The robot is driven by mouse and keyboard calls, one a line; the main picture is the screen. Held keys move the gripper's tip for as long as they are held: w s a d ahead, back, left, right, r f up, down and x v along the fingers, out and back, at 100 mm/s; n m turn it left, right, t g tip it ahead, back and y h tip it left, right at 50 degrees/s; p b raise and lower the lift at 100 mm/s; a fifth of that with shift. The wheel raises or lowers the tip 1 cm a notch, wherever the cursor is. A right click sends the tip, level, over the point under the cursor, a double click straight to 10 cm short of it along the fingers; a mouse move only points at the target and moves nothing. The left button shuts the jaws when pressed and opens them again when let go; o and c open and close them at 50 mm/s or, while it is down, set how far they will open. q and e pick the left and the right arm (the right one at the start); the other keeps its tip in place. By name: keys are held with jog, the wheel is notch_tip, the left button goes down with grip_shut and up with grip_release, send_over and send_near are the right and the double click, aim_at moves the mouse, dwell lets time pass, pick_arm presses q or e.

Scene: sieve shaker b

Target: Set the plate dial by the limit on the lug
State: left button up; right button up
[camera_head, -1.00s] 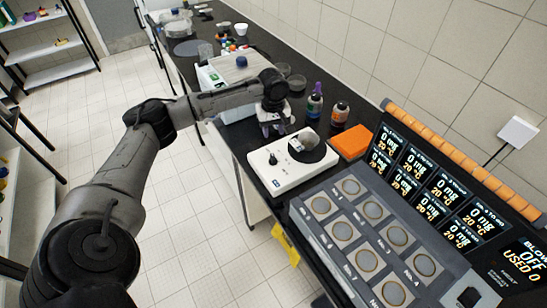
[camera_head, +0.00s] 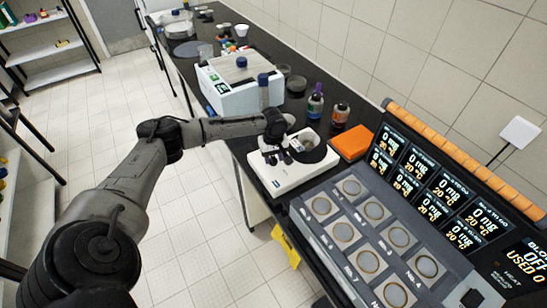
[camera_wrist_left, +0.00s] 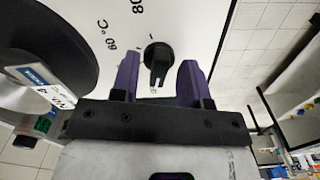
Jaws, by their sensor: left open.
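The white plate unit (camera_head: 288,178) stands on the black bench with a dark round top (camera_head: 318,155). Its black dial (camera_wrist_left: 157,58) shows in the left wrist view, with a pale pointer mark and printed "60 °C" and "80" nearby. My left gripper (camera_wrist_left: 160,68) is open, its two purple fingers on either side of the dial; contact cannot be told. In the head view my left gripper (camera_head: 270,157) is over the plate unit's left part and hides the dial. A white label with a blue strip (camera_wrist_left: 38,80) shows beside the round top; its text is partly cut off. My right gripper is out of view.
An orange block (camera_head: 352,142) lies right of the plate unit. Two bottles (camera_head: 315,106) stand behind it, and a white and blue-green box machine (camera_head: 232,92) farther back. A panel with several round wells (camera_head: 345,232) and lit displays is in front.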

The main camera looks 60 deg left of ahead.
pick_arm(q)
jog(key=shift+f, duration=0.2)
grip_shut()
dwell(0.4)
